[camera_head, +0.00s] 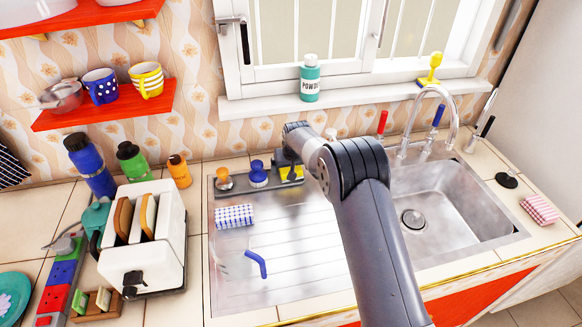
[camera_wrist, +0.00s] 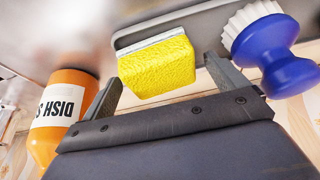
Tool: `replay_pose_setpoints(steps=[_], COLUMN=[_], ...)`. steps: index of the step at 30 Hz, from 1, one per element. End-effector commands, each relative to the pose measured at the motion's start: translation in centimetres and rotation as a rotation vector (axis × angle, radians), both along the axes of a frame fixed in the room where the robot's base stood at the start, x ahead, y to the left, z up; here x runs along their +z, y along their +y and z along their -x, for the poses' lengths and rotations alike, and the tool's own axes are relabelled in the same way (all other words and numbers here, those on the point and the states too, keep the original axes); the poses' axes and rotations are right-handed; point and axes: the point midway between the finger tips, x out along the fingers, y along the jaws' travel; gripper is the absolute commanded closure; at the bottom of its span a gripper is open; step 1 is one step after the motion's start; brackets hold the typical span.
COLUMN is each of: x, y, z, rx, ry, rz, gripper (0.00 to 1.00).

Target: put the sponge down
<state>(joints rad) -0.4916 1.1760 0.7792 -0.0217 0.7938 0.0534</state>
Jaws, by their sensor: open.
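The yellow sponge (camera_wrist: 158,68) has a pale layer along its top edge in the wrist view. It lies at the grey caddy (camera_wrist: 150,33), beside the blue brush. In the head view only a small yellow part of the sponge (camera_head: 297,173) shows below my gripper (camera_head: 289,160). In the wrist view my gripper (camera_wrist: 163,72) is open, with one finger on each side of the sponge. A small gap shows beside each finger. The sponge's underside is hidden, so I cannot tell whether it rests fully on the caddy.
The blue brush (camera_wrist: 283,58) stands close to one finger. An orange dish soap bottle (camera_wrist: 68,125) stands near the other. In the head view the steel drainer (camera_head: 300,245) holds a checked cloth (camera_head: 234,216) and a blue bent piece (camera_head: 256,263). The sink basin (camera_head: 445,205) is empty.

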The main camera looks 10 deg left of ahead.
Motion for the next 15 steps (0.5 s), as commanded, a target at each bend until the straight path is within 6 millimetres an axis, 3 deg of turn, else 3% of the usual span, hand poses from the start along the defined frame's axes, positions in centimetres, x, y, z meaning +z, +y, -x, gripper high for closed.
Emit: replay_pose_setpoints(steps=[8,15], x=[0.6,3.7], y=[-0.1,-0.6], z=[0.2,1.4], rx=[0.000,0.000], ry=[-0.001,-0.003], rz=[0.000,-0.001], gripper=[0.07,0.07])
